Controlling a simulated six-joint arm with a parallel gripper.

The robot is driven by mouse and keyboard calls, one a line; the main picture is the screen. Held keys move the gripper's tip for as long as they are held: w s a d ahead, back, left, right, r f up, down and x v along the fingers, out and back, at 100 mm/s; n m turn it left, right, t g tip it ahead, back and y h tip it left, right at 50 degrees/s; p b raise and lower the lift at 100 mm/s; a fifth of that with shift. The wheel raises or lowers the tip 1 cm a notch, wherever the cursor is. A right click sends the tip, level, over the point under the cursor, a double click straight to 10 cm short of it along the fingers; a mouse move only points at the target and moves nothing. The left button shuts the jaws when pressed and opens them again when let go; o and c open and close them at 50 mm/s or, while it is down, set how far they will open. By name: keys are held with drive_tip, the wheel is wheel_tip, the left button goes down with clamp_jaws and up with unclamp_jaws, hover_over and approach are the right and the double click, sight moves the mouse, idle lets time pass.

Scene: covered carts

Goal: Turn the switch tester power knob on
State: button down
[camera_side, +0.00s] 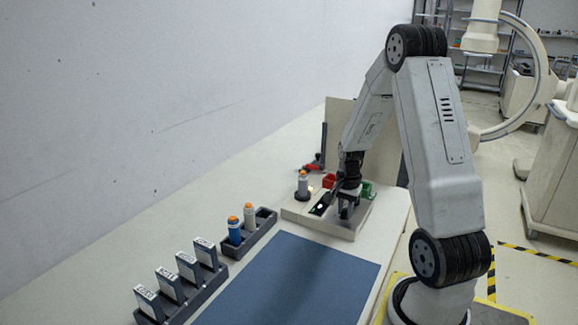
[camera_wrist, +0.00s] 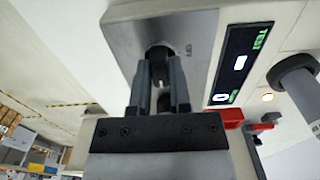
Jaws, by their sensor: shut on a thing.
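The switch tester is a low beige box with a grey metal top plate (camera_side: 346,224); the plate also shows in the wrist view (camera_wrist: 125,42). A dark display with green lettering (camera_wrist: 240,65) lies on its top. The black power knob (camera_wrist: 158,53) stands on the metal plate, between the fingers of my gripper (camera_wrist: 161,78). My gripper (camera_side: 347,208) points down over the tester and is shut on the knob. The fingers cover the knob's sides. In the side view my gripper hides the knob.
A rack of bottles (camera_side: 250,232), a rack of labelled blocks (camera_side: 181,290) and a clear blue mat (camera_side: 290,282) lie nearer.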

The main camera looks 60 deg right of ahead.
sight(345, 209)
drive_tip(key=shift+r, duration=0.1)
drive_tip(key=c, duration=0.6)
unclamp_jaws()
drive_tip(key=shift+o, duration=0.2)
drive_tip(key=shift+r, duration=3.9)
drive_tip(key=shift+w+a+n, duration=0.3)
drive_tip(key=shift+w+a, duration=0.05)
drive_tip(key=shift+a, duration=0.2)
drive_tip(key=w+a+f+n+t, duration=0.1)
drive_tip(key=a+n, duration=0.7)
drive_tip(key=a, duration=0.6)
drive_tip(key=w+a+f+n+t, duration=0.1)
drive_tip(key=a+n, duration=0.8)
drive_tip(key=a, duration=0.5)
drive_tip(key=shift+n+t, duration=0.3)
